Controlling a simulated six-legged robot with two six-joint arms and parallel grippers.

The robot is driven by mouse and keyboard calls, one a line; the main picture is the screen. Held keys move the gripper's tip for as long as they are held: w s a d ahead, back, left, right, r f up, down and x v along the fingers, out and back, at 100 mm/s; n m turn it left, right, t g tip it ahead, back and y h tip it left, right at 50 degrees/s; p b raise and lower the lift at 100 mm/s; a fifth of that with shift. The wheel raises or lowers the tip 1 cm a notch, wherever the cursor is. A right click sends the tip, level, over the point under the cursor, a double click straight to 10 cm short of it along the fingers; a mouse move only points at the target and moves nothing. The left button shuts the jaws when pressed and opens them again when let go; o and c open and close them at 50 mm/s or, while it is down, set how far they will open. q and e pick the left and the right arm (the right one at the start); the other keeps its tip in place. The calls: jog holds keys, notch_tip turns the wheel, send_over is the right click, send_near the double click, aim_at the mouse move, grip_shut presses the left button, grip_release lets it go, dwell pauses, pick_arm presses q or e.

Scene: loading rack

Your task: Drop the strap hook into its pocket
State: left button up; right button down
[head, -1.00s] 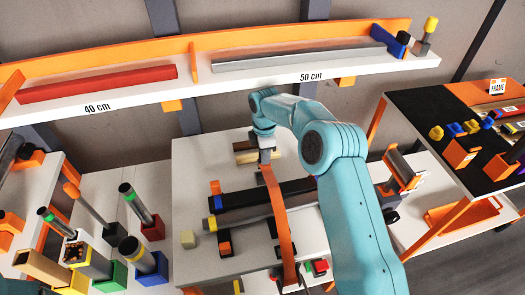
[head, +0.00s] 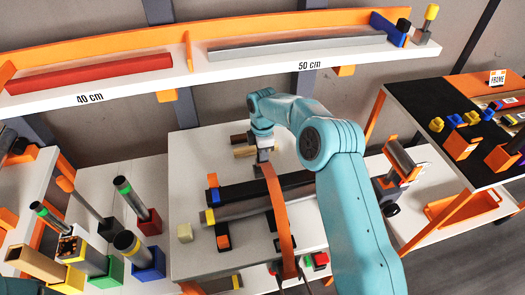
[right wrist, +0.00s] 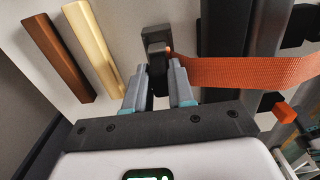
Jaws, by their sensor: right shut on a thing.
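My right gripper (head: 263,157) is shut on the dark strap hook (right wrist: 158,72), at the end of an orange strap (head: 279,208). In the right wrist view the strap (right wrist: 245,71) runs off to the right from the hook. A dark square block (right wrist: 156,36), possibly the pocket, stands just beyond the fingertips. The hook's top is close to it or touching it; I cannot tell whether the hook is inside. In the head view the strap drapes across the black bar (head: 240,192) and the grey bar (head: 238,210). My left gripper is not in view.
Brown and pale wooden bars (right wrist: 92,40) lie left of the gripper. The white table (head: 190,165) has free room at its left. A shelf (head: 130,88) with red and grey bars runs behind. Upright tubes in coloured holders (head: 149,262) stand at the left.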

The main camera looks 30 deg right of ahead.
jog(key=shift+f+b, duration=1.25)
jog(key=shift+f, duration=0.85)
jog(key=c, duration=0.9)
grip_release()
notch_tip(320, 180, up, 8)
jog(key=shift+f, duration=0.25)
